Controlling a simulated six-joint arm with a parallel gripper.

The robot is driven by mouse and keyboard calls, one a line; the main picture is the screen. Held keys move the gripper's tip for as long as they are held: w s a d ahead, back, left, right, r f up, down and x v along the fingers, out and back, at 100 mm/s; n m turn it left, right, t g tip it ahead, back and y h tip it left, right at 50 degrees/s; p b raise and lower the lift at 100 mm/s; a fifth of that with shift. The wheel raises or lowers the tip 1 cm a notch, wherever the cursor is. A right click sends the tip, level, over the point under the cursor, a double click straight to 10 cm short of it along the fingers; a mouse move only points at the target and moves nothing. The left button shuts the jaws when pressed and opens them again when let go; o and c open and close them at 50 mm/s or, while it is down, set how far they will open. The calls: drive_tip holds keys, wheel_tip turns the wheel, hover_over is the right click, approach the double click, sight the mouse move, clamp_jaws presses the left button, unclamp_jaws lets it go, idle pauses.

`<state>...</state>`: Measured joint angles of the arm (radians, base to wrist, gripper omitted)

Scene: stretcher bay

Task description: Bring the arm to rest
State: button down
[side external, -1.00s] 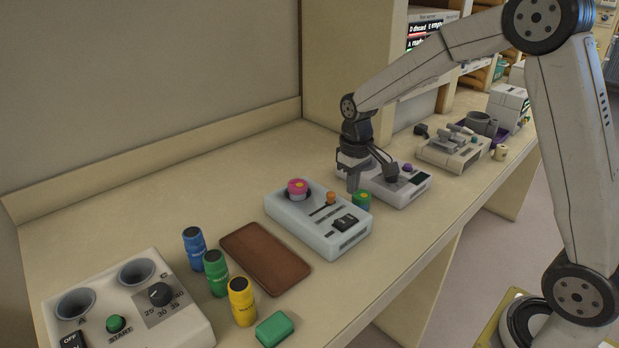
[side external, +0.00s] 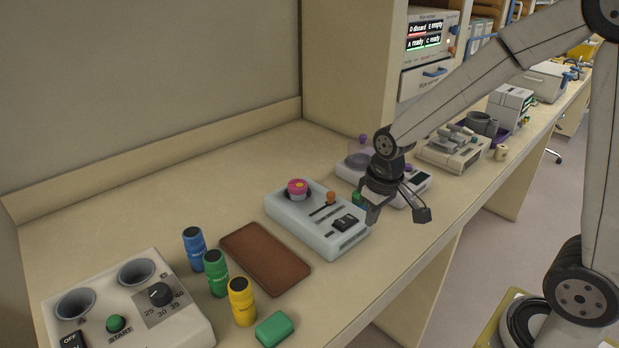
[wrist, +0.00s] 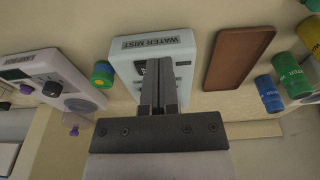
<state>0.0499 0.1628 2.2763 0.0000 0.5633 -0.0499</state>
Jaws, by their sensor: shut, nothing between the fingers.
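My gripper (side external: 396,206) hangs in the air near the bench's front edge, to the right of the pale water mist box (side external: 312,222). In the side external view it covers part of the white device (side external: 350,172) behind it. In the wrist view my gripper's fingers (wrist: 157,68) lie close together with nothing between them, pointing toward the water mist box (wrist: 178,50). My gripper is shut and empty. A green bottle with a yellow part (wrist: 103,74) stands between the two devices; it is mostly hidden behind my gripper in the side external view.
A brown pad (side external: 265,258), blue (side external: 194,248), green (side external: 215,272) and yellow (side external: 241,300) bottles, a green block (side external: 275,329) and a control box (side external: 190,322) occupy the left. More devices (side external: 452,150) stand at the right. The rear left of the bench is clear.

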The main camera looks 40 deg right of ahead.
drive_tip(key=s+a+f+t, duration=0.1)
drive_tip(key=s, duration=0.5)
drive_tip(key=shift+s+a+f, duration=0.3)
drive_tip(key=shift+a, duration=0.05)
